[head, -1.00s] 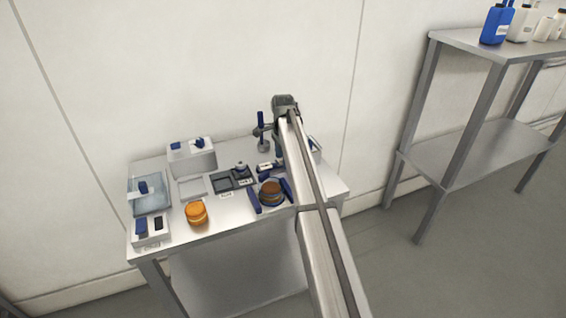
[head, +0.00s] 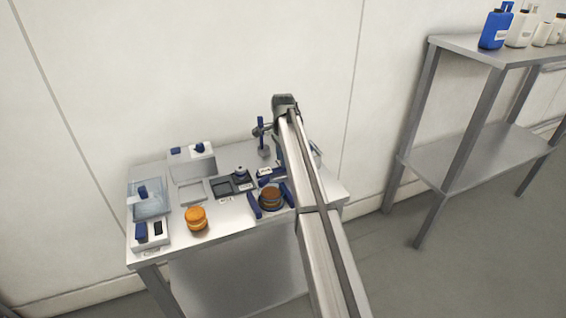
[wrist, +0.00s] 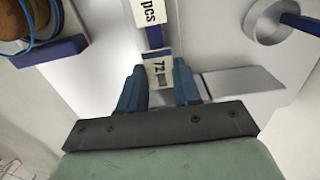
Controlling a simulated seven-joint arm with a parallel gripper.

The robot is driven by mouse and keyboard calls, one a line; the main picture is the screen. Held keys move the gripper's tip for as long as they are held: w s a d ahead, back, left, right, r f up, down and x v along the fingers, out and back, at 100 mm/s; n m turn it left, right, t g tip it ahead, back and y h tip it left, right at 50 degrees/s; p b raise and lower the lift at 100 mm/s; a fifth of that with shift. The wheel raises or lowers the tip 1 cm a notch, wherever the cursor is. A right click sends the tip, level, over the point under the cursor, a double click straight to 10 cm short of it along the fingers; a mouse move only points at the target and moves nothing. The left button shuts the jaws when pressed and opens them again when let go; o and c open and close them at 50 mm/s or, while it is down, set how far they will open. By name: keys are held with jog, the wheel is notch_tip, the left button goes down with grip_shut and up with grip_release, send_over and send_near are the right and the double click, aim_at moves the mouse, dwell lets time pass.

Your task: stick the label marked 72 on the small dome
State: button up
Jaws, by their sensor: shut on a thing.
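My gripper (wrist: 160,78) has its blue fingers on either side of a small white label marked 72 (wrist: 158,70) and is shut on it. In the head view my arm hides most of the gripper at the back right of the table. A brown, rounded round (head: 270,194) sits between two blue blocks; its edge also shows at the upper left of the wrist view (wrist: 14,22). An orange round (head: 196,217) stands at the front left. I cannot tell for sure which is the small dome.
Another label reading "pcs" (wrist: 149,12) lies just beyond the held one, with a blue piece between. A dark device (head: 222,186), a white holder (head: 192,167) and a clear tray (head: 150,204) crowd the steel table. A shelf (head: 480,45) with bottles stands right.

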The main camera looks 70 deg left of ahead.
notch_tip(320, 180, up, 7)
jog(key=shift+r, duration=0.1)
notch_tip(320, 180, up, 2)
jog(key=s, duration=0.2)
jog(key=n, duration=0.3)
send_over(275, 190)
jog(key=shift+a+r, duration=0.1)
jog(key=shift+r, duration=0.35)
jog(key=shift+n, duration=0.6)
jog(key=shift+f+n, duration=0.1)
jog(key=shift+n, duration=0.9)
jog(key=shift+f, duration=0.1)
jog(key=shift+f, duration=2.95)
jog(key=shift+f, duration=0.2)
